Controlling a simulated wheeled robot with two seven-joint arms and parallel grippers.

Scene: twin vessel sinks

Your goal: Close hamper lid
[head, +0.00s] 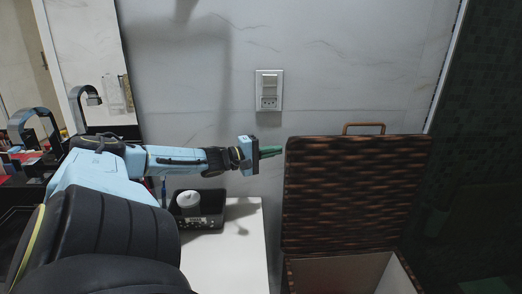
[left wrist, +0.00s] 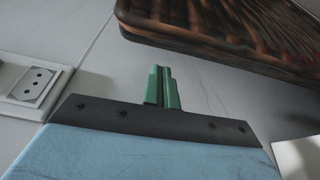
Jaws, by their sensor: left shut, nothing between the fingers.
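The brown wicker hamper lid (head: 355,195) stands upright, open, at the right of the head view, with a handle (head: 364,125) on its top edge. The hamper body (head: 345,275) below it shows a pale, empty-looking inside, cut off by the frame's bottom. My left gripper (head: 271,152) has green fingers, shut and empty. It is just left of the lid's upper left edge and looks apart from it. In the left wrist view the shut fingers (left wrist: 162,88) point toward the wall, with the lid (left wrist: 230,38) above and to the right. My right gripper is not in view.
A white counter (head: 235,250) with a black tray (head: 200,215) holding a white jar lies below my left arm. A wall socket (head: 269,90) is behind the gripper. A dark tiled area (head: 480,150) is right of the hamper.

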